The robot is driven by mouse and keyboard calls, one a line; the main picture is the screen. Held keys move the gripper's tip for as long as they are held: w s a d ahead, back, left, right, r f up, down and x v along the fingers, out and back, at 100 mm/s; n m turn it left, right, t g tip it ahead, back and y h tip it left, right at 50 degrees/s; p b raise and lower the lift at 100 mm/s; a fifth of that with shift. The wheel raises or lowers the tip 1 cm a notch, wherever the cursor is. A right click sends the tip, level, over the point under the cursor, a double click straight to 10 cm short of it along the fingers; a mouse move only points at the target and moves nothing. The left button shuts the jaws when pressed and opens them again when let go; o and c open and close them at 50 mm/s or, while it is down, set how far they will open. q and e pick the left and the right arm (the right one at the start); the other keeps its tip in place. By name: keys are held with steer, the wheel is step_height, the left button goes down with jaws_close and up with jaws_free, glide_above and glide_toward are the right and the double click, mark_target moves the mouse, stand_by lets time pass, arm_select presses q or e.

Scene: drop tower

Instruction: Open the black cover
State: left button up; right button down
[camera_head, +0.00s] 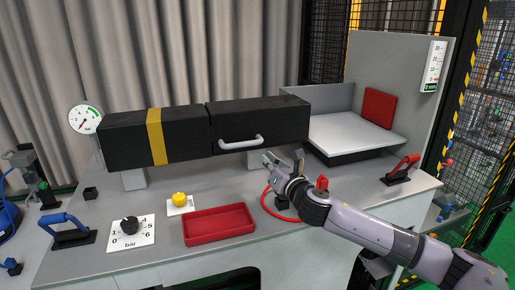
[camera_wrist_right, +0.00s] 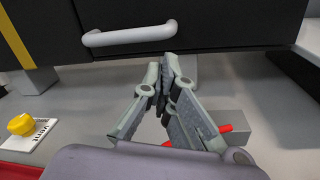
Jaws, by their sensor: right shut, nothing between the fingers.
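The black cover (camera_head: 270,120) is the right half of a long dark box on the grey bench. It is closed, and a light grey bar handle (camera_head: 240,143) sits low on its front. In the right wrist view the cover (camera_wrist_right: 225,20) fills the top, with its handle (camera_wrist_right: 130,35) at upper left. My right gripper (camera_head: 283,156) is just right of and below the handle, apart from it in the head view. In the wrist view its fingertips (camera_wrist_right: 163,62) meet, shut and empty, below the handle's right end. My left gripper is not in view.
A red tray (camera_head: 219,236), a yellow button (camera_head: 179,198) and a pressure dial (camera_head: 130,225) are at the front of the bench. A blue-handled clamp (camera_head: 67,230) is at left, a red-handled one (camera_head: 402,168) at right. A white platform (camera_head: 350,134) stands right of the cover.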

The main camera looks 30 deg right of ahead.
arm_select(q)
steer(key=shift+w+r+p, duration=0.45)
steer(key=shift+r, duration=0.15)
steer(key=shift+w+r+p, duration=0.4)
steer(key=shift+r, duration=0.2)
arm_select(e)
steer(key=w, duration=0.7)
steer(key=shift+d+f, duration=0.15)
steer(key=shift+d, duration=0.2)
